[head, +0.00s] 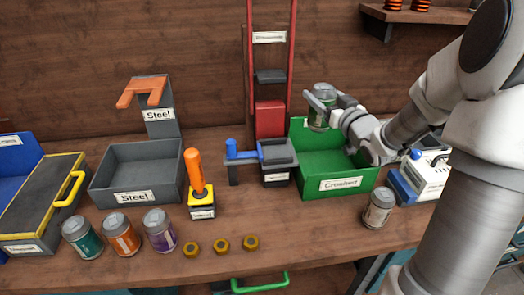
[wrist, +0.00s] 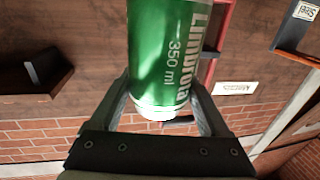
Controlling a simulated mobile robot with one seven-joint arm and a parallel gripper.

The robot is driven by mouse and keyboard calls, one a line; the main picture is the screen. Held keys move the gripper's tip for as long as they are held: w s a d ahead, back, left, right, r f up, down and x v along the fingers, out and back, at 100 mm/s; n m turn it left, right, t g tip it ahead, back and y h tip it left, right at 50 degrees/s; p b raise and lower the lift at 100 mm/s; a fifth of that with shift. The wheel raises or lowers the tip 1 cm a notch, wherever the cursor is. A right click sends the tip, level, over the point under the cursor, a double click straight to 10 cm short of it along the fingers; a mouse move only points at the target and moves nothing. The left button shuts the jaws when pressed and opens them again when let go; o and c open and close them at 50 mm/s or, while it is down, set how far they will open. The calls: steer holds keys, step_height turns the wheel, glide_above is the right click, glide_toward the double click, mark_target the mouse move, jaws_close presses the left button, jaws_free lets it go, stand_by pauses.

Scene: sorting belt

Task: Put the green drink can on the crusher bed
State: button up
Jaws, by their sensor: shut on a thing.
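The green drink can (head: 322,97) is held up over the left rear part of the green bin. In the wrist view the can (wrist: 165,50) fills the top middle, with "350 ml" on its green side and a silver rim at its lower end. My gripper (head: 320,106) is shut on it; in the wrist view the fingers (wrist: 160,95) lie on either side of it. A red upright frame (head: 248,70) with a dark plate and a red block stands left of the can. In front of it is a grey block (head: 277,160) with a blue lever. I cannot tell which part is the crusher bed.
The green bin (head: 340,185) reads "Crushed". A grey bin (head: 135,198) reads "Steel". An orange-handled tool (head: 196,175) stands between them. A beige can (head: 379,208), teal can (head: 82,237), orange can (head: 121,234), purple can (head: 159,231) and brass nuts (head: 221,246) stand near the front.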

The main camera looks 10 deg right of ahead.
steer(key=w+a+f+b, duration=0.3)
steer(key=a+f, duration=0.7)
steer(key=a, duration=0.1)
steer(key=shift+w+f, duration=0.35)
steer(key=shift+f, duration=0.05)
steer(key=shift+f, duration=0.2)
steer(key=o, duration=1.2)
steer(key=shift+c, duration=0.2)
steer(key=shift+r, duration=0.15)
steer(key=p+v, duration=1)
steer(key=v, duration=0.2)
